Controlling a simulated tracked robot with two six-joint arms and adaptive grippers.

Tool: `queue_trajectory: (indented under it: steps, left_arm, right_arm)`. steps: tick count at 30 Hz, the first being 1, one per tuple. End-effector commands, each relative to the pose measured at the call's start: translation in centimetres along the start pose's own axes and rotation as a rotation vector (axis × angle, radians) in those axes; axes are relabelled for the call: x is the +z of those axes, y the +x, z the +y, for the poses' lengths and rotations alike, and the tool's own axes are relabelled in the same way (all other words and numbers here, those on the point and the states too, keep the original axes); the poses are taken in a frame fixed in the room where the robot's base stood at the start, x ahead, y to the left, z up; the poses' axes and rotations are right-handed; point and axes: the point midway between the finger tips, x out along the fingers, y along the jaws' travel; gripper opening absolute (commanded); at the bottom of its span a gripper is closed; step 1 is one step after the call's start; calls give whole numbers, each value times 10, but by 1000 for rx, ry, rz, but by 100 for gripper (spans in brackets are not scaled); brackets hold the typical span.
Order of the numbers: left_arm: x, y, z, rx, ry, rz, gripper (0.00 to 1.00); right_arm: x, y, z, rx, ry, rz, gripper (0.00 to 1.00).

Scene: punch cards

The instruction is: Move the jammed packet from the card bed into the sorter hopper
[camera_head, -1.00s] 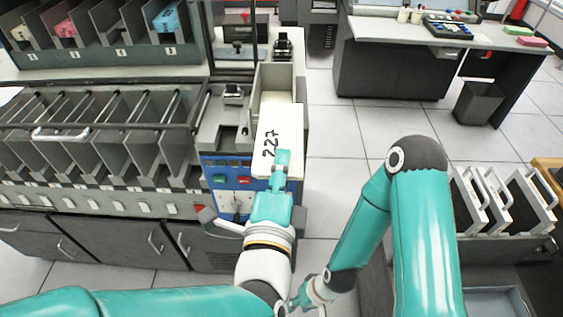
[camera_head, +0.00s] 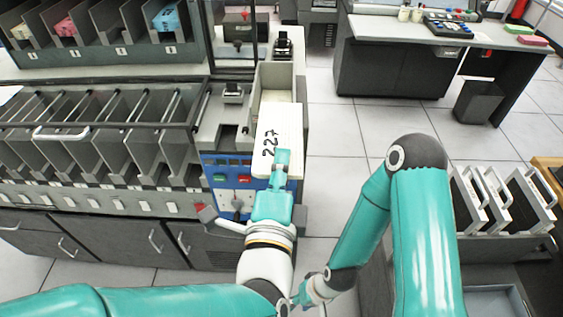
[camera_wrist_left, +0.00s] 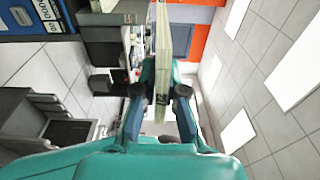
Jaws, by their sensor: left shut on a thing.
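The packet (camera_head: 284,132) is a cream block of cards with "227" written on it in black. In the head view it lies in front of the open grey hopper (camera_head: 273,80) on the sorter. My left gripper (camera_head: 282,160) is shut on its near end. In the left wrist view the packet (camera_wrist_left: 162,60) shows edge-on between the two fingers of my left gripper (camera_wrist_left: 162,92). Whether the packet touches the hopper rim, I cannot tell. My right gripper (camera_head: 305,295) is low in the head view, below and right of the left one, and its fingers are mostly hidden.
The sorter's blue button panel (camera_head: 232,175) is just left of my left gripper. Grey card pockets (camera_head: 90,135) line the left. A rack with white handles (camera_head: 500,200) stands at the right. A desk (camera_head: 400,60) and bin (camera_head: 478,102) are behind. Open floor lies between.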

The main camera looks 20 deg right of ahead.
Motion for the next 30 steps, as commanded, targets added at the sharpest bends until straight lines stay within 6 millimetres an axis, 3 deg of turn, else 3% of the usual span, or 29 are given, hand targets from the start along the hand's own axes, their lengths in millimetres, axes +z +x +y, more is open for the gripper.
queue_trajectory:
  steps: [30]
  left_arm:
    - [14,-1,5,-1,0,0,0]
  right_arm:
    - [0,5,2,0,0,0,35]
